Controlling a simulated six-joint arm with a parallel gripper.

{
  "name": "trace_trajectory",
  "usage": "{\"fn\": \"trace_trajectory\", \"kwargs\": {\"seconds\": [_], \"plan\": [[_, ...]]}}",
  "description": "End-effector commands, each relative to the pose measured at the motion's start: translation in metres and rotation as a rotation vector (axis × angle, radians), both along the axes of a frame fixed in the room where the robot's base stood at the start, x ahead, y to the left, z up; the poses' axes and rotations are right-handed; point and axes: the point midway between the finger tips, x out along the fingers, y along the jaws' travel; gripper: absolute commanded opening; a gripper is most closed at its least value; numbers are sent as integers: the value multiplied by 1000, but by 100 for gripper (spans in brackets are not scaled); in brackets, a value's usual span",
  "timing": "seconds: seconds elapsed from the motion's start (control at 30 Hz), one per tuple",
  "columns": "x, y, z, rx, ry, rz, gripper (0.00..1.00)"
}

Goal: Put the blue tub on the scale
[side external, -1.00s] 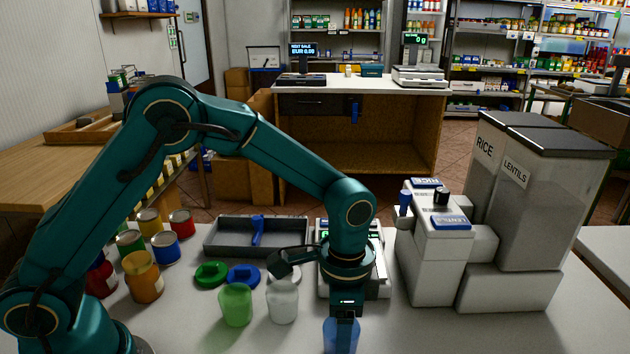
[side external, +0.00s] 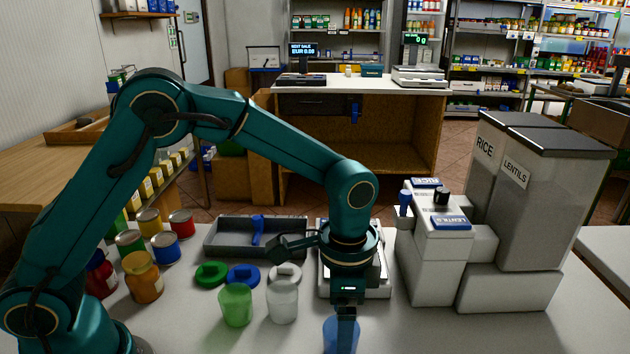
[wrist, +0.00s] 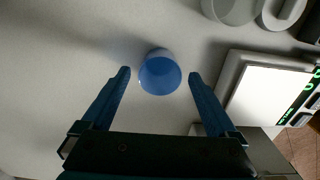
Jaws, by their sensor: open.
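The blue tub (side external: 341,336) stands on the table near the front edge of the side view, partly hidden by my gripper (side external: 346,326). In the wrist view the tub (wrist: 160,73) sits upright just beyond and between the two fingertips. My gripper (wrist: 159,74) is open, with a gap on both sides of the tub. The scale (side external: 374,291) stands behind the gripper, largely hidden by my arm in the side view. In the wrist view the scale (wrist: 268,95) lies to the right, its pale plate bare and green digits at its edge.
A green tub (side external: 236,305) and a clear tub (side external: 282,302) stand left of the blue tub. Lids, including a green one (side external: 210,274), lie behind them, before a grey tray (side external: 225,237). A rice and lentils dispenser (side external: 436,250) stands on the right.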

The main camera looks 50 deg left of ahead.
Motion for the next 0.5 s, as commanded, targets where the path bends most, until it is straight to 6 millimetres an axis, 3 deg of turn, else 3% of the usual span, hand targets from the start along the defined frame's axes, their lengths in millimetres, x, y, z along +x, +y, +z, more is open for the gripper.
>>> {"fn": "trace_trajectory", "kwargs": {"seconds": [0.3,0.5], "plan": [[1,0,70,-4,-6,-1,94],[0,0,92,-2,-2,-1,94]]}}
